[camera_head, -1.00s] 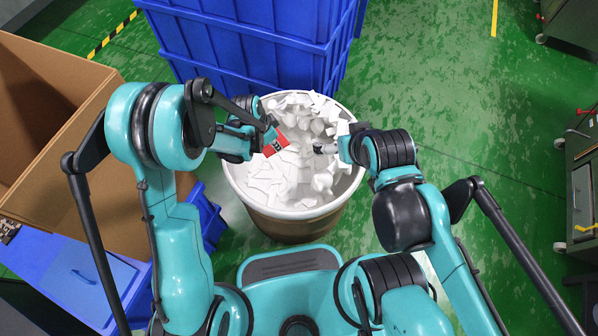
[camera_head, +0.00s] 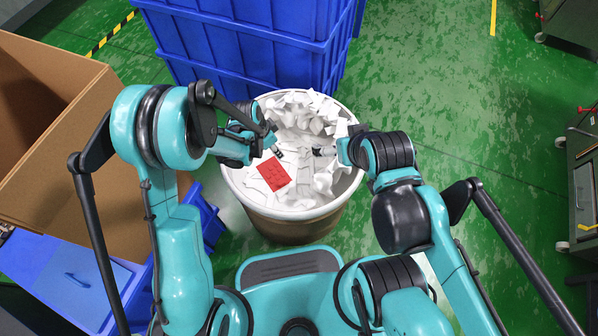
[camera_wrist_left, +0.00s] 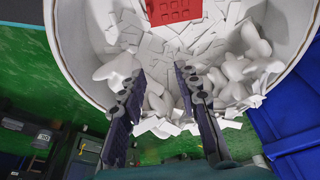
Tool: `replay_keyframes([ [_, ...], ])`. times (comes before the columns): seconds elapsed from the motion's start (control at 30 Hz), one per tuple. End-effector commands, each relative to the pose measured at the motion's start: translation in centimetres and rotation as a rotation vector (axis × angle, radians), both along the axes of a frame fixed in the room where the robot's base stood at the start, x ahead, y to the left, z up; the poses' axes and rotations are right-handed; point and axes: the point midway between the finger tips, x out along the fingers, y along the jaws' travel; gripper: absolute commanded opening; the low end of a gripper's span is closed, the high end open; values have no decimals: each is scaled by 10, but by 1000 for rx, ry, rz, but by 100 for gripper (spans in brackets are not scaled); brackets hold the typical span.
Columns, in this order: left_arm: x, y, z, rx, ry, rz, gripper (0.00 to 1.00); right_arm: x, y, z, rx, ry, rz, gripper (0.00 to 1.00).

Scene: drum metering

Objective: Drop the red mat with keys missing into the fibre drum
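The red mat (camera_head: 273,174) lies flat on white scraps inside the fibre drum (camera_head: 330,211), toward the near left part of its filling. It also shows at the top edge of the left wrist view (camera_wrist_left: 174,11), partly cut off, with small square marks on its face. My left gripper (camera_head: 278,152) is over the drum, just beyond the mat and apart from it. In the left wrist view its fingers (camera_wrist_left: 160,95) are spread with nothing between them. My right gripper (camera_head: 322,151) is over the right part of the drum; its finger opening is too small to tell.
White scraps (camera_head: 300,115) fill the drum. Blue crates (camera_head: 255,50) are stacked just behind it. An open cardboard box (camera_head: 95,130) and a blue container (camera_head: 85,280) stand at the left. Green floor is free at the right, before dark cabinets (camera_head: 583,180).

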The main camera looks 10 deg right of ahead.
Motion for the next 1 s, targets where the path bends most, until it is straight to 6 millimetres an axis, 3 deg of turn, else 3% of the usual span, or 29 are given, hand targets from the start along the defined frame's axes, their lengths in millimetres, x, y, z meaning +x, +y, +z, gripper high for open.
replay_keyframes([
  [0.17,-2,4,17,0,0,0,32,0,0,0,0,0,0,99],
  [0.6,-12,25,99,0,0,1,32,0,0,0,0,0,0,99],
  [0.8,-13,29,114,0,0,1,32,0,0,0,0,0,0,99],
  [1.0,-14,29,115,0,0,0,32,0,0,0,0,0,0,99],
])
